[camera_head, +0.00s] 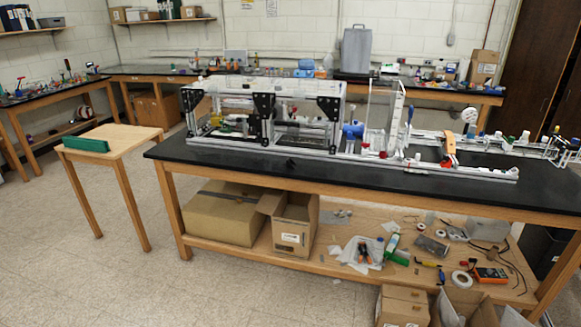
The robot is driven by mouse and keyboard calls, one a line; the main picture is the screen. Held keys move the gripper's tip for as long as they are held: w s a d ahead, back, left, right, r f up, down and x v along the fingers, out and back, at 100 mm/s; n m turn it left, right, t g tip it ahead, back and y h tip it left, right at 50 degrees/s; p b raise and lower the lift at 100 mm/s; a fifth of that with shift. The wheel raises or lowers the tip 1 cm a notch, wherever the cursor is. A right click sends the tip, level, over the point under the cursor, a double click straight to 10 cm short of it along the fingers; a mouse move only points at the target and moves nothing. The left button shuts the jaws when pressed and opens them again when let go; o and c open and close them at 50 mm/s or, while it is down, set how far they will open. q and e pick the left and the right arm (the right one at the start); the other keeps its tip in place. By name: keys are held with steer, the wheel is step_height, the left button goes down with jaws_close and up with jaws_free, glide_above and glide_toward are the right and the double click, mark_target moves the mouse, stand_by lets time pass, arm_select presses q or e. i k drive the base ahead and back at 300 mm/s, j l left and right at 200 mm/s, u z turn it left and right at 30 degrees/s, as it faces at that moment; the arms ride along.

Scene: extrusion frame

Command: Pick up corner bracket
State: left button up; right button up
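A small black piece (291,162) lies on the black bench top in front of the extrusion frame; it may be the corner bracket, but it is too small to tell. The silver extrusion frame (230,88) stands on the bench, with black plates (264,106) fixed at its front uprights and another black plate (329,107) further right. Neither of my grippers is in view.
The black-topped bench (410,185) has a clear strip along its front edge. A small wooden table (125,138) with a green block (86,146) stands at left. Cardboard boxes (222,215) and tools fill the bench's lower shelf. Open floor (120,280) lies at front left.

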mark_target(290, 163)
steer(key=i+j+z, duration=0.1)
steer(key=i+z, duration=0.25)
steer(key=i, duration=2.8)
